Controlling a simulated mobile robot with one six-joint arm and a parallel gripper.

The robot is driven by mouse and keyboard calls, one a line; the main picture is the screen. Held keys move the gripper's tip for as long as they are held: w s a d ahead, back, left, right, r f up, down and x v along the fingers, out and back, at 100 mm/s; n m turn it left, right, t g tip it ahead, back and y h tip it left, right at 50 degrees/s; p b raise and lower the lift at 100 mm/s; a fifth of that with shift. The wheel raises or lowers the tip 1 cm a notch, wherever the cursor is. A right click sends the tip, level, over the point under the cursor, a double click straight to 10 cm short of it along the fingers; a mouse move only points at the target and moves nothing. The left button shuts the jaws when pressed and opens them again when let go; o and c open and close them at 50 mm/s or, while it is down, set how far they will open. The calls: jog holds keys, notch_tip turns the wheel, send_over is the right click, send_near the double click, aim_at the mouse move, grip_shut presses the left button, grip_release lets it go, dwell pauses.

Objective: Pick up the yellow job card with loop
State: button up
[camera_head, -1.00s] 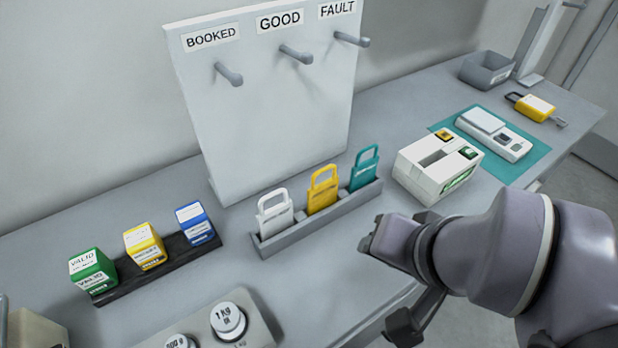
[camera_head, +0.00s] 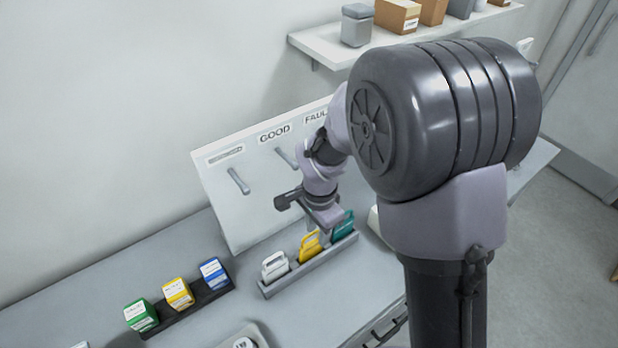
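The yellow job card with loop (camera_head: 309,247) stands upright in the middle of a grey rack (camera_head: 312,264) on the table. A white card (camera_head: 275,266) stands to its left and a teal card (camera_head: 343,225) to its right. My gripper (camera_head: 310,216) is above the rack, over the yellow and teal cards. Part of the yellow card's loop is close to or behind it in this view. I cannot tell whether they touch, or whether the fingers are open or shut.
The board with pegs (camera_head: 226,188) stands behind the rack. A dark tray (camera_head: 207,297) with green, yellow and blue blocks is at left. A weight holder (camera_head: 252,336) is at the front edge. My arm hides much of the table's right side. A wall shelf (camera_head: 310,50) holds boxes.

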aim_at(311, 248)
jog(key=f, duration=0.2)
jog(key=a+f+b, duration=0.1)
jog(key=f, duration=0.2)
jog(key=f+b, duration=0.1)
jog(key=f, duration=0.2)
jog(key=shift+a+f, duration=0.15)
jog(key=shift+a, duration=0.2)
grip_shut()
